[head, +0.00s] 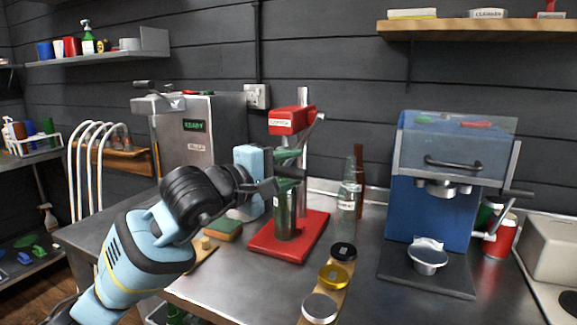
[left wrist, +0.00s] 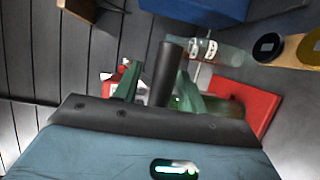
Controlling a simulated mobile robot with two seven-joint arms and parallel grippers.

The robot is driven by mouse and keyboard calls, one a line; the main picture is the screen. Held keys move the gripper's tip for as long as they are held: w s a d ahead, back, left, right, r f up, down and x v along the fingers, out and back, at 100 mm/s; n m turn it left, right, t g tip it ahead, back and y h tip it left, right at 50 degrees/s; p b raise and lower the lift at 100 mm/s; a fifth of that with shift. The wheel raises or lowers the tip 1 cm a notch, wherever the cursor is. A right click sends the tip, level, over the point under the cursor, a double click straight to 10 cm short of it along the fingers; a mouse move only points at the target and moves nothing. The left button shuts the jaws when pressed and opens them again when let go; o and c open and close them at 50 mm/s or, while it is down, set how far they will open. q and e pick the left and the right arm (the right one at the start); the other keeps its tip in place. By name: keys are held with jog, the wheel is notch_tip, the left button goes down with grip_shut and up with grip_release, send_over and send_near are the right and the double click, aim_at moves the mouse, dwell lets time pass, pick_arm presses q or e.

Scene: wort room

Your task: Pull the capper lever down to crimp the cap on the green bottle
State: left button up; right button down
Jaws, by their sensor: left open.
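The red capper (head: 288,122) stands on its red base (head: 262,243), with a metal post and a silver lever arm (head: 316,124) at its upper right. The green bottle (head: 285,218) stands upright on the base below the capper head. My left gripper (head: 292,168) is open in front of the capper, above the bottle's body, and hides the bottle's top and cap. In the left wrist view, a dark cylinder (left wrist: 168,72), apparently the lever's grip, lies between the open green fingers of my left gripper (left wrist: 160,80). I cannot tell whether they touch it. My right gripper is not in view.
A clear bottle (head: 347,212) stands just right of the base. A wooden strip with black (head: 343,251), gold (head: 333,276) and silver lids (head: 319,308) lies in front. A blue machine (head: 425,215) stands right, a green-topped sponge (head: 222,229) left.

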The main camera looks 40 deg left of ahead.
pick_arm(q)
jog(key=shift+w, duration=0.15)
jog(key=shift+c, duration=0.3)
jog(key=shift+d+f, duration=0.1)
grip_shut()
